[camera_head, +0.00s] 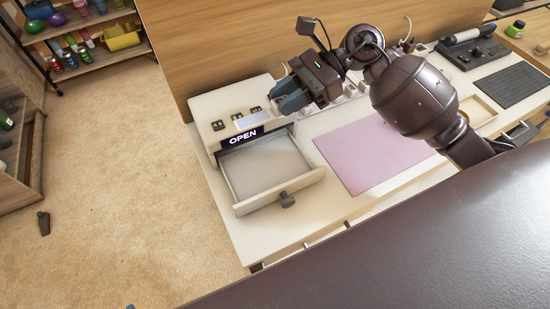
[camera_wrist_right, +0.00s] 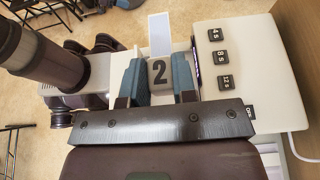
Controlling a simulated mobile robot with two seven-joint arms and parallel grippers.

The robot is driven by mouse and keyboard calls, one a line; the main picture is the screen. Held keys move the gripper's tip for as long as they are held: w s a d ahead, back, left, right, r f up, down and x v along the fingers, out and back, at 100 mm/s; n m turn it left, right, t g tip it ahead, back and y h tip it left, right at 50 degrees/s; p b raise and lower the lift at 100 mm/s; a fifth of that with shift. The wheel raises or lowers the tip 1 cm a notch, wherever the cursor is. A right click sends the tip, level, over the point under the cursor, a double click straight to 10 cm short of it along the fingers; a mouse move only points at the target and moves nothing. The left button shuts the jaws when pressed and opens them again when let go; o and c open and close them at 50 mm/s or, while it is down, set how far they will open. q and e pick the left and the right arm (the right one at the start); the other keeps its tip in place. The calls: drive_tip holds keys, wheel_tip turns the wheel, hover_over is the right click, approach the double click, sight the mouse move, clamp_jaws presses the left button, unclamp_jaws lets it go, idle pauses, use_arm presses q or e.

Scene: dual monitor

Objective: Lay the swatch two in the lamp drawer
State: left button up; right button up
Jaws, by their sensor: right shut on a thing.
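My right gripper (camera_head: 285,96) is shut on swatch two and holds it above the back right of the lamp unit. In the right wrist view the swatch (camera_wrist_right: 159,73) is a small grey piece marked with a dark "2", pinched between the blue-grey fingertips. In the head view I cannot make the swatch out. The lamp drawer (camera_head: 308,174) is pulled out towards the front of the cream lamp unit (camera_head: 207,103), under a sign reading "OPEN". Its pale floor looks empty. My left gripper is not in view.
Dark buttons (camera_head: 218,126) and a pale plate (camera_head: 253,120) are on the unit's top. The drawer's dark knob (camera_head: 287,200) sticks out at the front. A pink mat (camera_head: 362,155) lies right of the drawer. A wooden panel (camera_head: 225,45) stands behind the bench.

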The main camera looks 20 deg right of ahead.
drive_tip(key=b, duration=0.2)
hover_over(283, 162)
wheel_tip(283, 162, down, 13)
drive_tip(key=shift+r, duration=0.1)
drive_tip(key=shift+f+b, duration=0.45)
drive_tip(key=shift+f, duration=2.25)
drive_tip(key=shift+w, duration=0.1)
drive_tip(key=shift+f, duration=0.2)
drive_tip(key=o, duration=0.9)
drive_tip(key=shift+r, duration=0.1)
drive_tip(key=shift+r, duration=0.1)
